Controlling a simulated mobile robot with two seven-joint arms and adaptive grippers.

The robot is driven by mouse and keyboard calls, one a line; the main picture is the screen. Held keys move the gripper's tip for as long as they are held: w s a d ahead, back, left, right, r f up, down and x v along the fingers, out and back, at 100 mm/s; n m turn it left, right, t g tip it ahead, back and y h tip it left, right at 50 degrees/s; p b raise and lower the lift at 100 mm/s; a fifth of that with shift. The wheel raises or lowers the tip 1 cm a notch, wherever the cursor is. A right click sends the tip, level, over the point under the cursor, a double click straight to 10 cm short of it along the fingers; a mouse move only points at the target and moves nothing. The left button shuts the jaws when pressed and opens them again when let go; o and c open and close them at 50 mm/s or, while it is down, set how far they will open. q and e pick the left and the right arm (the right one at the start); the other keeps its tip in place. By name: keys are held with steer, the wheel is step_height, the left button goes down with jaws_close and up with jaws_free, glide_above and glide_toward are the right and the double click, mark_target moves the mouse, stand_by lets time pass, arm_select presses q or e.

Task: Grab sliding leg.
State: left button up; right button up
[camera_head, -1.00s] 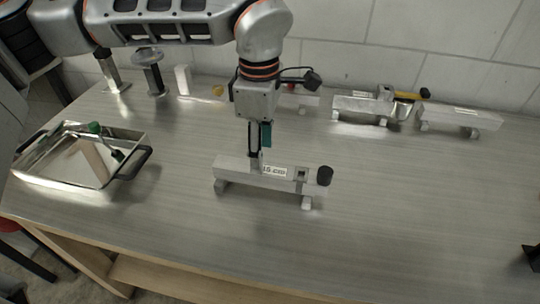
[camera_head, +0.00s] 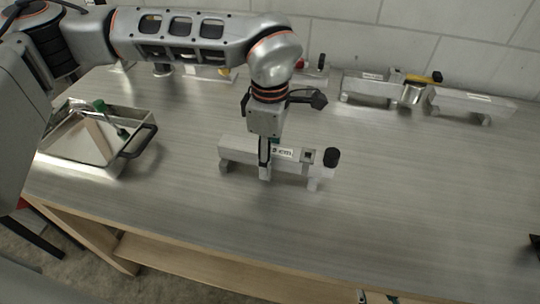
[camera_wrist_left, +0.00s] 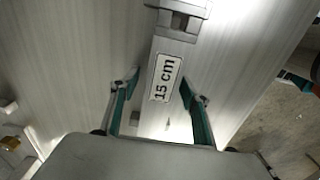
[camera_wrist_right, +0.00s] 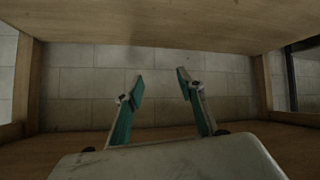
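The aluminium trailer (camera_head: 234,150) with a "15 cm" label stands mid-table. Its sliding leg (camera_head: 318,172) is at the right end, beside a black knob (camera_head: 331,157). In the left wrist view the label (camera_wrist_left: 165,78) lies between my fingers, and the metal bracket (camera_wrist_left: 181,19) on the bar is beyond the fingertips. My left gripper (camera_head: 265,165) points down over the trailer's middle, left of the sliding leg. It is open, with its fingertips (camera_wrist_left: 158,84) on either side of the bar; contact cannot be told. My right gripper (camera_wrist_right: 155,85) is open and empty under a wooden surface.
Two more aluminium trailers stand at the back right, one (camera_head: 368,88) with a yellow-and-black part and one plain (camera_head: 470,102). A metal tray (camera_head: 92,165) holding a green-handled tool (camera_head: 101,106) is on the left.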

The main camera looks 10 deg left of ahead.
arm_select(q)
jaws_close()
steer(key=shift+r, duration=0.15)
